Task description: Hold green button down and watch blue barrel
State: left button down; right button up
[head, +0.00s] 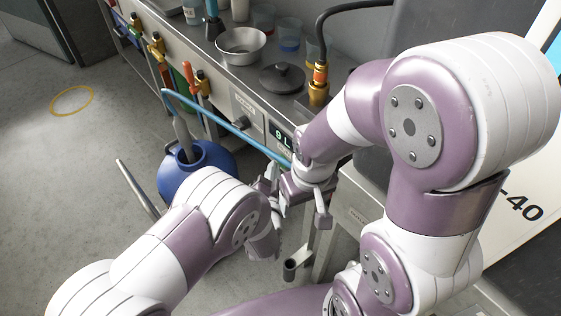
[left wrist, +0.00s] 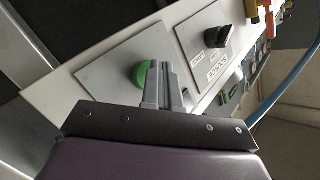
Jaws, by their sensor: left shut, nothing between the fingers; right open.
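The blue barrel (head: 178,181) stands on the floor, its round mouth up. A grey nozzle (head: 182,132) reaches down into the mouth; the level inside cannot be made out. The green button (left wrist: 141,73) sits on a grey plate in the left wrist view. My left gripper (left wrist: 161,68) is shut and empty, its fingertips at the button and partly covering it. I cannot tell how far the button is pressed. In the head view my left gripper (head: 271,172) is beside the bench front, and the button is hidden. My right gripper (head: 303,212) is open and empty, just right of it.
A blue hose (head: 215,117) runs along the bench front. A display (head: 280,137) seems to read "9 L". A black switch (left wrist: 218,36) sits on a neighbouring plate. A metal bowl (head: 241,43) and dark lid (head: 282,78) are on the bench.

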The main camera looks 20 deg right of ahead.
pick_arm(q)
jog(key=shift+w+d, duration=0.1)
jog(key=shift+d, duration=0.25)
dwell(1.2)
jog(key=shift+a, duration=0.1)
dwell(3.4)
jog(key=shift+s+a+p, duration=0.3)
jog(key=shift+a, duration=0.55)
jog(key=shift+s+a+p, duration=0.3)
jog(key=shift+a, duration=0.5)
jog(key=shift+s+a+p, duration=0.3)
jog(key=shift+a+p, duration=0.05)
jog(key=shift+a, duration=0.4)
jog(key=shift+s+a+p, duration=0.3)
jog(key=shift+a, duration=0.5)
